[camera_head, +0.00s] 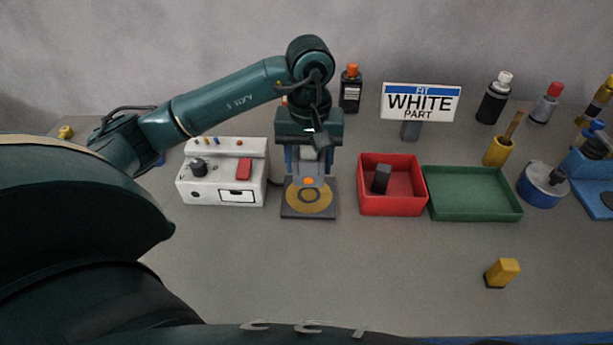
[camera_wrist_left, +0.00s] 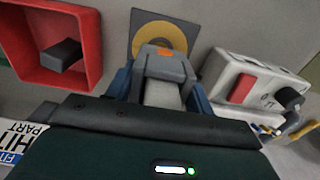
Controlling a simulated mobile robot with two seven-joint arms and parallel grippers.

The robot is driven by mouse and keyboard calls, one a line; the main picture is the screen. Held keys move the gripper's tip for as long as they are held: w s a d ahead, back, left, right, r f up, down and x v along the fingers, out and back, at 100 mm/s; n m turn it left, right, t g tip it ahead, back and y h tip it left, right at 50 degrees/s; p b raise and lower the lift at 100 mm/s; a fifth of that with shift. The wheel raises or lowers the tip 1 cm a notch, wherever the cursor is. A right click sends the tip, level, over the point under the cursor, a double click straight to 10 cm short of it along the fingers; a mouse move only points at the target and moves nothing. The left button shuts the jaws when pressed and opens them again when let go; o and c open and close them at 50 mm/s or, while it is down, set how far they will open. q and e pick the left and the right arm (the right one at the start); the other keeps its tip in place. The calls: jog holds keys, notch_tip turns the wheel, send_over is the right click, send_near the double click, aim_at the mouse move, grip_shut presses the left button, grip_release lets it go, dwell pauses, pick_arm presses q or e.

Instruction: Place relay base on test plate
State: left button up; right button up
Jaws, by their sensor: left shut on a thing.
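My left gripper (camera_head: 308,168) points down at the back part of the test plate (camera_head: 288,211), a dark square with a gold disc and a dark ring mark. Its blue fingers are shut on a pale grey piece, which I take as the relay base (camera_wrist_left: 162,93). A grey part with an orange spot shows at the fingertips, and I cannot tell whether it belongs to the piece. The plate (camera_wrist_left: 138,20) lies just beyond the fingertips in the wrist view. The fingers hide much of the piece, and contact with the plate cannot be told. My right gripper is not in view.
A white control box (camera_head: 222,188) stands close left of the plate. A red tray (camera_head: 405,204) holding a dark block (camera_head: 381,179) is close right, beside an empty green tray (camera_head: 475,207). A "FIT WHITE PART" sign (camera_head: 420,103) stands behind. A yellow block (camera_head: 503,271) is at front right.

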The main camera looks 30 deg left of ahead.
aim_at(309, 178)
pick_arm(q)
jog(key=shift+f, duration=2.3)
jog(key=shift+f, duration=0.2)
jog(key=o, duration=1)
jog(key=shift+o, duration=0.2)
jog(key=shift+r, duration=0.1)
notch_tip(309, 178, up, 12)
jog(key=shift+r, duration=0.1)
